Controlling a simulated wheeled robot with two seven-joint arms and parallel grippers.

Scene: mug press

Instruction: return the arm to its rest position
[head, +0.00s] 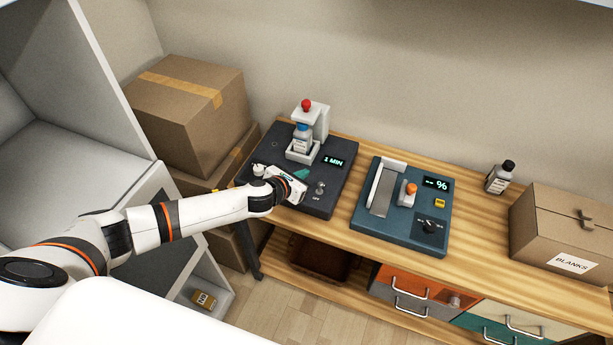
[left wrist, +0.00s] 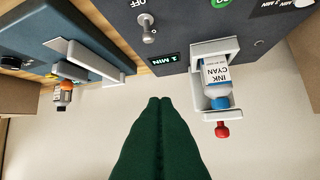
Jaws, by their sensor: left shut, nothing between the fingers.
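My left gripper (head: 301,173) is shut and empty, above the dark grey machine (head: 325,208) on the wooden table. Its green fingers (left wrist: 158,102) are pressed together in the left wrist view and touch nothing there. The machine has a toggle switch (head: 320,188) beside an OFF label and a display (head: 334,161) reading 1 MIN. In its white holder (head: 302,152) stands an ink bottle with a blue cap, labelled INK CYAN (left wrist: 216,74) in the left wrist view. A red knob (head: 306,104) tops the holder. My right gripper is not in view.
A blue machine (head: 402,235) with a % display stands to the right. A dark-capped bottle (head: 499,178) and a BLANKS box (head: 565,232) are farther right. Cardboard boxes (head: 190,110) stand left of the table. A grey cabinet (head: 60,130) is near my left arm.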

